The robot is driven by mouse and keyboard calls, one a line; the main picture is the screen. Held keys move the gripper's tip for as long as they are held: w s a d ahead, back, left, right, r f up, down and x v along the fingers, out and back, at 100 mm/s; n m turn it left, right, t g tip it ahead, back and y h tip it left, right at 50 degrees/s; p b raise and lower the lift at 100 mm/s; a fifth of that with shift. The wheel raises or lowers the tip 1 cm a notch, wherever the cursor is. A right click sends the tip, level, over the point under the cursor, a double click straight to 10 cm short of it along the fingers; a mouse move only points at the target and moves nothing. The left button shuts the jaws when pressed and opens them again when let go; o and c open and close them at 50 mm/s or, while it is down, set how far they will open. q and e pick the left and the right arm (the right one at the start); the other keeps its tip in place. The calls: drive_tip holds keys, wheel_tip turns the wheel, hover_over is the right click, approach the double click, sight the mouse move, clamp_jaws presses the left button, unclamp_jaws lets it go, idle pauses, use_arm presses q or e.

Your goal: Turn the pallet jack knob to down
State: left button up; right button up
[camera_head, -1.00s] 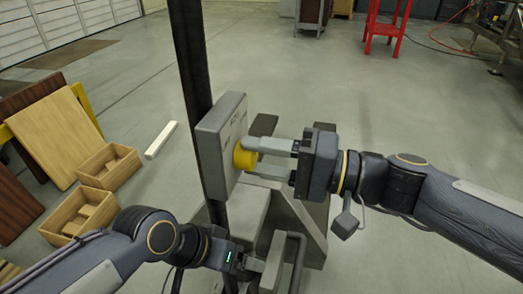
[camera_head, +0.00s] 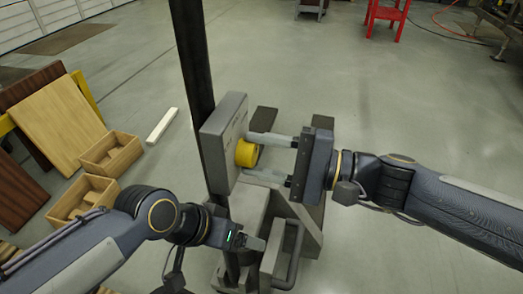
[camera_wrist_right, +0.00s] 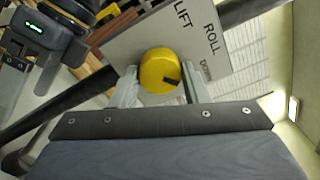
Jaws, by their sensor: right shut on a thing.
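The yellow round knob (camera_head: 247,153) sits on the face of a grey box (camera_head: 222,140) on the pallet jack's dark post. In the right wrist view the knob (camera_wrist_right: 160,72) carries a black mark on its lower right part, on the side of the small "DOWN" label (camera_wrist_right: 207,72); "LIFT" and "ROLL" are printed above. My right gripper (camera_head: 257,158) is shut on the knob, with one finger on each side. My left gripper (camera_head: 255,243) is low in front of the post, beside the jack's grey handle (camera_head: 297,255); its finger gap is unclear.
Wooden trays (camera_head: 110,153) and leaning boards (camera_head: 55,120) stand at the left. A white bar (camera_head: 162,126) lies on the floor. A red stand (camera_head: 386,15) is at the back. The floor behind and right of the jack is open.

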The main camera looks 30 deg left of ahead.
drive_tip(key=shift+f, duration=0.1)
drive_tip(key=o, duration=1)
drive_tip(key=shift+d, duration=0.1)
drive_tip(key=p+v, duration=0.1)
drive_tip(key=v, duration=0.6)
drive_tip(key=shift+w+d+p, duration=0.2)
drive_tip(key=shift+d+p, duration=0.15)
drive_tip(key=shift+p, duration=0.05)
drive_tip(key=shift+d, duration=0.1)
